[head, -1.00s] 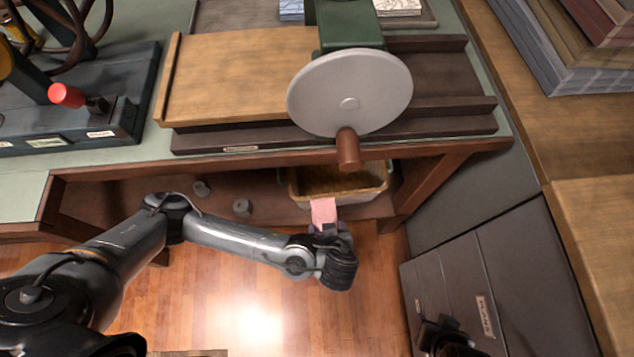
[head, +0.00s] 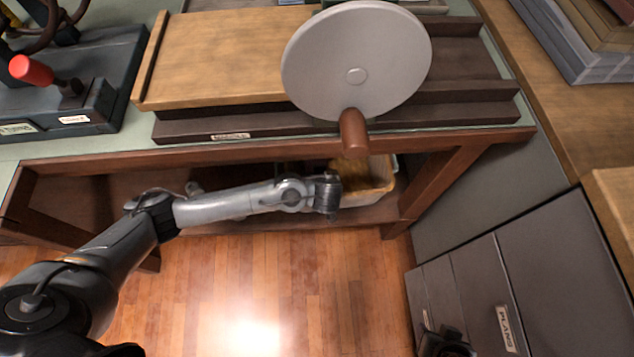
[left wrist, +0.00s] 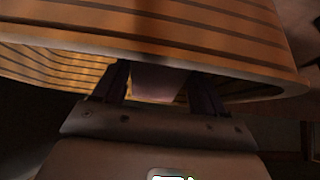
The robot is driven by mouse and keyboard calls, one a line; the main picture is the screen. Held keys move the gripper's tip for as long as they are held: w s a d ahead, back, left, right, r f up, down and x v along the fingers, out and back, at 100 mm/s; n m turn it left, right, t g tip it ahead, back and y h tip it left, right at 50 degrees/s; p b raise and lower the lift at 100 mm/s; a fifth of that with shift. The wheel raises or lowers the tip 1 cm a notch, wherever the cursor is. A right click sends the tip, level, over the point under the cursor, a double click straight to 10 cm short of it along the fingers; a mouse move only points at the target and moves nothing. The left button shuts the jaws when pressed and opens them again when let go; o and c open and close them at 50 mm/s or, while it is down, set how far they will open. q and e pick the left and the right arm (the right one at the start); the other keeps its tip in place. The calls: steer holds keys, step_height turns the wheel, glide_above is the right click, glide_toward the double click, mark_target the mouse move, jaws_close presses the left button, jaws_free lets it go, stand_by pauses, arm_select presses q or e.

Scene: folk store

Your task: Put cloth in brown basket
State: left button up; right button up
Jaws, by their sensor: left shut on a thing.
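The basket (head: 381,188), pale-rimmed with a brown inside, sits on the low shelf under the workbench. My left gripper is largely hidden behind my own wrist at the basket's left side in the head view. In the left wrist view, the left gripper (left wrist: 160,88) is shut on the cloth (left wrist: 158,82), a pale pinkish piece between the fingers. The slatted basket wall (left wrist: 200,25) and its rim are close around the fingertips; I cannot tell how deep the cloth is. The cloth is hidden in the head view. My right gripper (head: 445,343) is partly seen at the bottom edge, away from the basket.
A grey disc (head: 350,60) with a brown handle (head: 353,132) overhangs the bench front above the basket. The bench's wooden edge (head: 250,152) runs over the shelf. Grey drawers (head: 500,290) stand to the right. The wooden floor (head: 300,280) in front is clear.

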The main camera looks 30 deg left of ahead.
arm_select(q)
steer(key=f, duration=0.1)
steer(key=b, duration=0.1)
steer(key=f, duration=0.1)
steer(key=shift+w+a+f, duration=0.15)
steer(key=shift+w+f, duration=0.1)
steer(key=shift+f, duration=0.05)
steer(key=shift+w+a+f+b, duration=0.15)
steer(key=shift+w+f+b, duration=0.1)
steer(key=shift+b, duration=0.25)
arm_select(e)
steer(key=x, duration=0.2)
steer(key=shift+s+f, duration=0.2)
steer(key=shift+f, duration=0.25)
